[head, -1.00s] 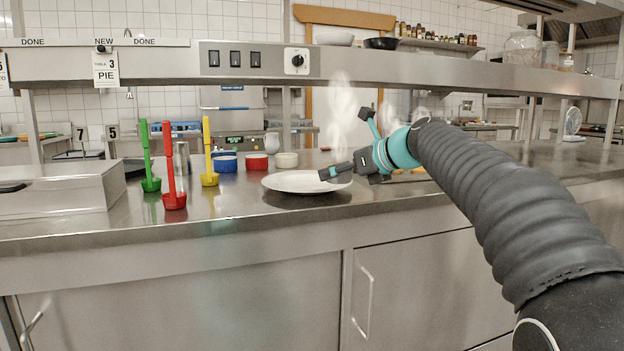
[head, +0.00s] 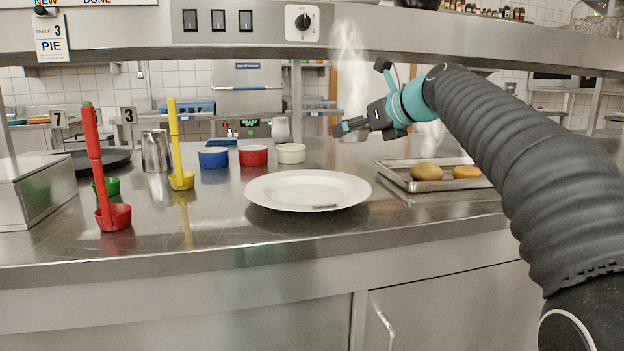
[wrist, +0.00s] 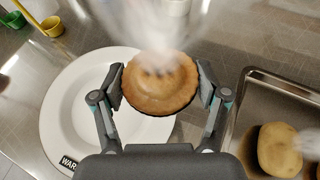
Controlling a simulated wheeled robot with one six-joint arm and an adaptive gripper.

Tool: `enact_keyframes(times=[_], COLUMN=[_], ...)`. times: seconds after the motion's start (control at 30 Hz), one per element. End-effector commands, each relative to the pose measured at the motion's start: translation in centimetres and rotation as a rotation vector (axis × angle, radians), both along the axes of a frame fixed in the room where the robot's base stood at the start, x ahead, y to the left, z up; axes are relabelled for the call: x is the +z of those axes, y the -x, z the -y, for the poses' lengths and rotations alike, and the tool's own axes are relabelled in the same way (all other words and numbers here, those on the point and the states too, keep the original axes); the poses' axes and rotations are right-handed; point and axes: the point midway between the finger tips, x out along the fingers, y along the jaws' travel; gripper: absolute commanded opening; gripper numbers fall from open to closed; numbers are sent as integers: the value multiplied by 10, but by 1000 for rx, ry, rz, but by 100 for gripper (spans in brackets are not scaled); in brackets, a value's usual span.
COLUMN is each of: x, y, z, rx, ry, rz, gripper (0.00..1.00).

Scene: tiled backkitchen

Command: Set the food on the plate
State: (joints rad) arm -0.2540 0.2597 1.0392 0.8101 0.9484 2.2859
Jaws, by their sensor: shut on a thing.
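My gripper (head: 350,127) is shut on a round brown pie (wrist: 160,88), held between both fingers in the wrist view. In the head view I cannot make out the pie at the gripper. Steam hides part of its top in the wrist view. The white plate (head: 268,192) is empty and lies on the steel counter. In the wrist view the pie overlaps the right part of the plate (wrist: 62,115). In the head view the gripper is up above the plate's right, far side, apart from it.
A steel tray (head: 408,184) with two brown food pieces (head: 427,172) stands right of the plate. Blue, red and white bowls (head: 291,153) stand behind the plate. Red, green and yellow ladles (head: 114,216) stand at left. A steel shelf (head: 420,35) runs overhead.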

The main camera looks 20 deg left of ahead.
Motion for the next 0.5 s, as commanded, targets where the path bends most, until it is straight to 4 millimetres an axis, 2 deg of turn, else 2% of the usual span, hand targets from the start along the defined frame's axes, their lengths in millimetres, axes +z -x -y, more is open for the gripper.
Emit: enact_keyframes(times=[0.3,0.5], x=[-40,-58], y=[25,39], z=[-54,-85], rx=[1,0], ry=[1,1], rz=[-1,1], gripper=[66,66])
